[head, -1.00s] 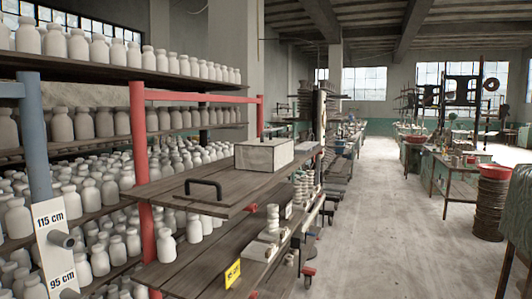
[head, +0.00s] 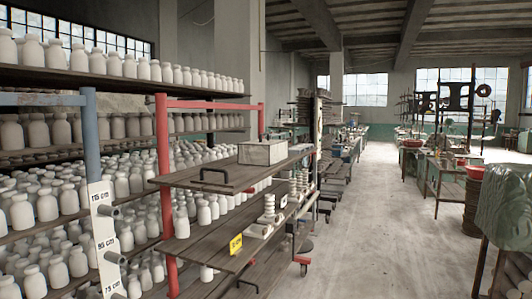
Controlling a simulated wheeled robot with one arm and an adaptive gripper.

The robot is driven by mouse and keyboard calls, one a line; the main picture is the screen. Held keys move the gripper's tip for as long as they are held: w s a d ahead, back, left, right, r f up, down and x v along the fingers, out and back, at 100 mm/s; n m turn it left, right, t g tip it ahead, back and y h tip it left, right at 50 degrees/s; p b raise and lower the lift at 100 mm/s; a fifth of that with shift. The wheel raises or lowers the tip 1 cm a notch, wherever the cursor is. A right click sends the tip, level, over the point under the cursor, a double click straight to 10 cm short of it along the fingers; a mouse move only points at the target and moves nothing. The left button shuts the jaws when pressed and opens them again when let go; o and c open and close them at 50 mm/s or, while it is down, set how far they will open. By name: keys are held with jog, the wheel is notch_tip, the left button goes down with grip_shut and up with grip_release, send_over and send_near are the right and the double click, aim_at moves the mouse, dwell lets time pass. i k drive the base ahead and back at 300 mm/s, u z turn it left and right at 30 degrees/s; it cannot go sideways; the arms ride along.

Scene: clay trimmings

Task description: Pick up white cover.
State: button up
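A pale whitish box-shaped cover (head: 261,153) with a small dark handle on top sits on the upper wooden shelf board (head: 196,181), near its far end. I cannot tell whether anything is under it. My gripper is not in view, and nothing is seen touching the cover.
A black handle (head: 215,177) stands at the board's near end. A red post (head: 163,140) and racks of pale jars (head: 48,205) are on the left. White stacked pieces (head: 269,207) lie on the lower shelf. A draped table (head: 505,210) is at right. The concrete aisle (head: 375,230) is clear.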

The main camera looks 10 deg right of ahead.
aim_at(268, 152)
jog(key=z, duration=0.9)
jog(key=i, duration=1.7)
jog(key=u, duration=0.85)
jog(key=i, duration=0.8)
jog(key=u, duration=0.95)
